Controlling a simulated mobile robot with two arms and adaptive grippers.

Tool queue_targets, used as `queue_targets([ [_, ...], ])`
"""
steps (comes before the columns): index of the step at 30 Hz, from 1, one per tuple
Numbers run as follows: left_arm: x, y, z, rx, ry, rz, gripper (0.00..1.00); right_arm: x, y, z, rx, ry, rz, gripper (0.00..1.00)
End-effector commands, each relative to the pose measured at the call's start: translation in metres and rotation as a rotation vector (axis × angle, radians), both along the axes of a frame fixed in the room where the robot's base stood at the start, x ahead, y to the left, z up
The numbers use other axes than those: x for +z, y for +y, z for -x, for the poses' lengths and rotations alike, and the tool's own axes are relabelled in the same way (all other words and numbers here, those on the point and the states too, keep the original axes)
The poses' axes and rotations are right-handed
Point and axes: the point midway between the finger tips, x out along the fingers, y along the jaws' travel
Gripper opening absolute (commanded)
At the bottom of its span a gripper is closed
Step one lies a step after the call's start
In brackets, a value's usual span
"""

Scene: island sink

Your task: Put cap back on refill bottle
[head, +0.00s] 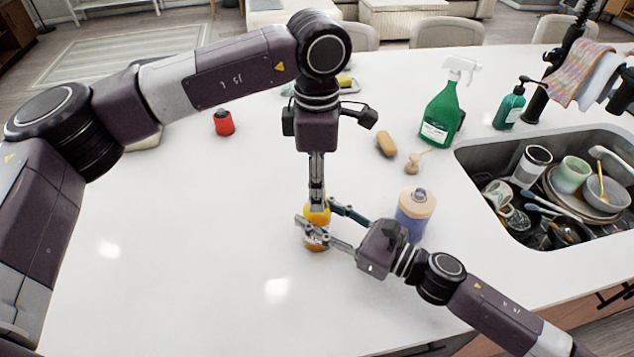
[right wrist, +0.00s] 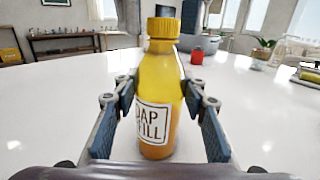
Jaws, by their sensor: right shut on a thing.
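The refill bottle (right wrist: 158,95) is yellow-orange with a "soap refill" label and stands upright on the white counter. It also shows in the head view (head: 318,215). A yellow ribbed cap (right wrist: 163,28) sits upright on its neck. My right gripper (head: 321,230) is shut on the bottle's body from the lower right, one finger on each side. My left gripper (head: 316,198) points straight down over the bottle's top, its fingers close together in the head view.
A blue dispenser with a beige top (head: 416,210) stands close to my right gripper. The sink (head: 470,152) full of dishes is at right. The left counter is clear.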

Motion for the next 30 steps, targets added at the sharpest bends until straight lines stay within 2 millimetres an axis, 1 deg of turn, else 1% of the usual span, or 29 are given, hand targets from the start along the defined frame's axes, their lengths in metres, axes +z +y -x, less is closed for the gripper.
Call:
queue_targets([
  [5, 0.004, 0.000, 0.000, 0.000, -0.001, 0.000, 0.42, 0.000, 0.000, 0.000, 0.000, 0.000, 0.000, 0.00],
  [8, 0.015, 0.000, 0.000, 0.001, -0.001, 0.000, 0.42, 0.000, 0.000, 0.000, 0.000, 0.000, 0.000, 0.00],
  [11, 0.034, -0.001, -0.001, 0.000, -0.003, 0.001, 0.42, 0.000, 0.000, 0.000, 0.000, 0.000, 0.000, 0.00],
  [18, 0.085, -0.001, -0.001, 0.000, -0.003, 0.000, 0.42, 0.000, 0.000, 0.000, 0.000, 0.000, 0.000, 0.00],
  [21, 0.102, 0.000, -0.001, 0.001, -0.002, 0.000, 0.42, 0.000, 0.000, 0.000, 0.000, 0.000, 0.000, 0.00],
  [25, 0.115, 0.000, -0.001, 0.001, -0.001, 0.000, 0.42, 0.000, 0.000, 0.000, 0.000, 0.000, 0.000, 0.00],
  [30, 0.120, 0.000, 0.000, 0.000, 0.001, 0.000, 0.42, 0.000, 0.000, 0.000, 0.000, 0.000, 0.000, 0.00],
])
